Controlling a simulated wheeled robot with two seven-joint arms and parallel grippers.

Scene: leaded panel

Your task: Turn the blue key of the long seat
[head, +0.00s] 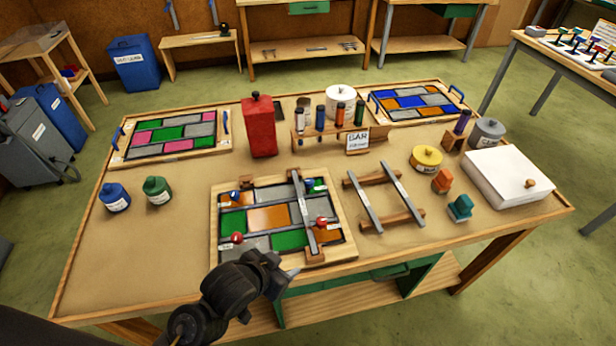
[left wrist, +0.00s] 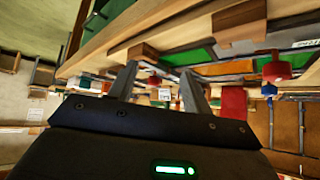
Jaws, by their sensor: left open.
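The leaded panel (head: 229,261) lies in its wooden frame at the table's front middle, with orange, green and grey panes. A small blue key (head: 234,196) stands at its upper left, and another blue piece (head: 309,184) at its upper right. Red knobs (head: 237,238) sit at the lower left and right. I cannot tell which part is the long seat. A metal bar (head: 303,212) crosses the panel. My left gripper (head: 284,273) is open and empty, by the panel's front edge. In the left wrist view its fingers (left wrist: 158,82) are apart, and a red knob (left wrist: 276,68) shows beyond. My right gripper is out of view.
A frame of two metal bars on wooden rails (head: 384,197) lies right of the panel. A red canister (head: 260,126), a rack of bottles (head: 318,139) and a white box (head: 500,178) stand around it. Table at front left is clear.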

